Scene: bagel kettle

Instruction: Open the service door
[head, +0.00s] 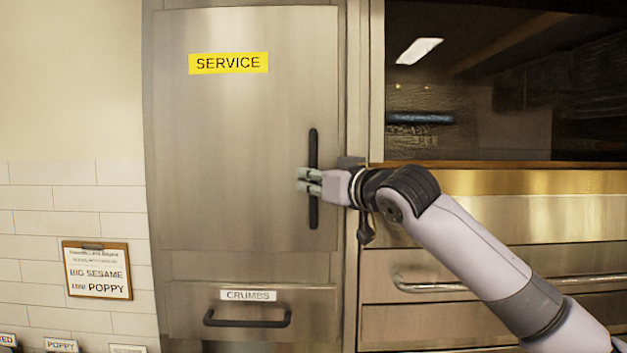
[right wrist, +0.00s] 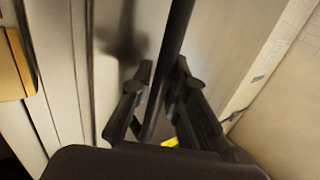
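The service door (head: 235,150) is a flat metal panel with a yellow SERVICE label (head: 229,63). It looks closed in its frame. A black vertical bar handle (head: 314,148) is fixed near its right edge. My right gripper (head: 308,180) is at the middle of this handle, reaching in from the right. In the right wrist view, the handle (right wrist: 178,30) runs between the two fingers of the gripper (right wrist: 166,82), one close on each side. My left gripper is not in view.
A crumbs drawer (head: 248,312) with a black pull sits below the door. To the right are a dark glass window (head: 510,100) and metal drawers with a bar handle (head: 500,285). A clipboard sign (head: 97,270) hangs on the tiled wall at left.

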